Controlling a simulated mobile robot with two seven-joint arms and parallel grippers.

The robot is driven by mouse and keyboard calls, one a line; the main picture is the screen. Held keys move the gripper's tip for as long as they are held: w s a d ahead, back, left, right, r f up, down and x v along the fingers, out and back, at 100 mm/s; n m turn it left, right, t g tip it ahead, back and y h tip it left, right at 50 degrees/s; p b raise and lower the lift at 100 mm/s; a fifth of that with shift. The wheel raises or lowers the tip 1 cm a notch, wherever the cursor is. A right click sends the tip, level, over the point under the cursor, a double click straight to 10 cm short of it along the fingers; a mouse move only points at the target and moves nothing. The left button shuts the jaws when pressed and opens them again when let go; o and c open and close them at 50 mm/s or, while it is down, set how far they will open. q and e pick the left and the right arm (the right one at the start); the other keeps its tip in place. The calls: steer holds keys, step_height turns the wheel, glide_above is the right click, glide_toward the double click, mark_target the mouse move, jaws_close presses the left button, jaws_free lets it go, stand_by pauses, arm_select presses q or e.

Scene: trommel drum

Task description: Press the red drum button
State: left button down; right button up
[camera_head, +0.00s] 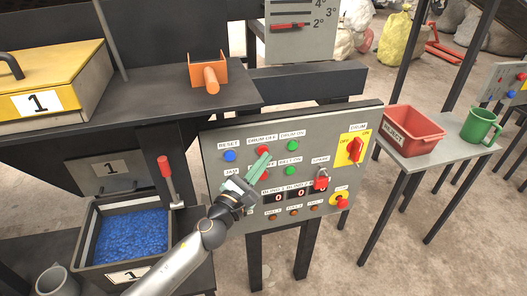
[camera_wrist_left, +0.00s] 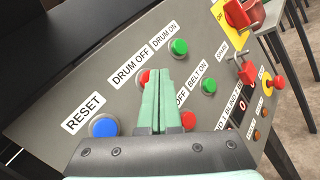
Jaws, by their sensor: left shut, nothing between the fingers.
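The red drum button (camera_head: 264,149), under the DRUM OFF label, is on the upper part of the grey control panel (camera_head: 222,140). In the left wrist view the red button (camera_wrist_left: 143,77) shows just left of the fingertips, partly hidden by them. My left gripper (camera_head: 264,158) has green fingers, shut together and empty. In the head view its tips are just below the red button. In the left wrist view the shut fingers (camera_wrist_left: 162,74) point at the panel beside the button. I cannot tell whether they touch it. My right gripper is not in view.
A blue RESET button (camera_head: 229,155) is left of the red one, a green DRUM ON button (camera_head: 292,145) right. Belt buttons sit below, partly behind my fingers. A yellow-backed DRUM switch (camera_head: 354,150) is at the right. A red lever (camera_head: 166,168) stands left of the panel.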

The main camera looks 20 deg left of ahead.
arm_select(q)
steer(key=shift+w+a, duration=0.25)
steer(key=shift+w, duration=0.1)
stand_by(0.4)
steer(key=shift+s+d, duration=0.1)
steer(key=shift+s, duration=0.05)
steer(key=shift+s+d, duration=0.4)
steer(key=shift+s, duration=0.2)
steer(key=shift+s+d+p, duration=0.2)
steer(key=shift+s+d, duration=0.5)
steer(key=shift+s, duration=0.35)
steer(key=shift+s+d+p, duration=0.2)
steer(key=shift+s+d, duration=0.5)
steer(key=shift+s, duration=0.3)
